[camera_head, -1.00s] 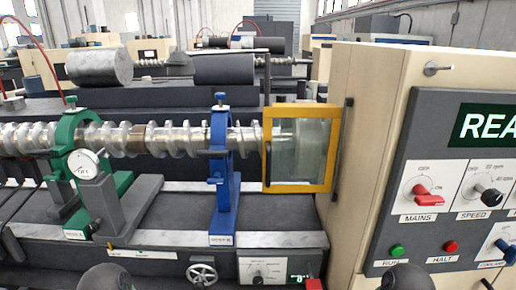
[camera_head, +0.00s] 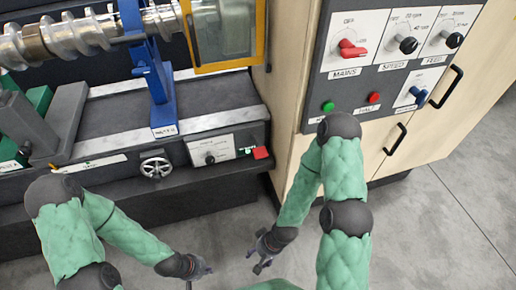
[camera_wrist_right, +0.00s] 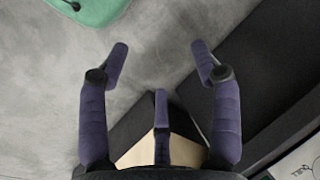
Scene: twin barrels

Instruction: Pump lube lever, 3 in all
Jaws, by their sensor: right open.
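A small red part (camera_head: 261,152) sits at the right end of the machine's front, beside a white panel with a black knob (camera_head: 210,159). I cannot tell whether it is the lube lever; no label reading lube is legible. My left gripper (camera_head: 199,270) hangs low over the floor in front of the machine, too small to tell open from shut. My right gripper (camera_head: 263,258) hangs low to its right, below the cabinet, away from the machine. In the right wrist view my right gripper (camera_wrist_right: 160,52) is open and empty, its fingers spread over grey floor.
A handwheel (camera_head: 156,166) projects from the machine front. A blue steady rest (camera_head: 160,90) holds the screw shaft. The grey floor (camera_head: 440,220) is clear.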

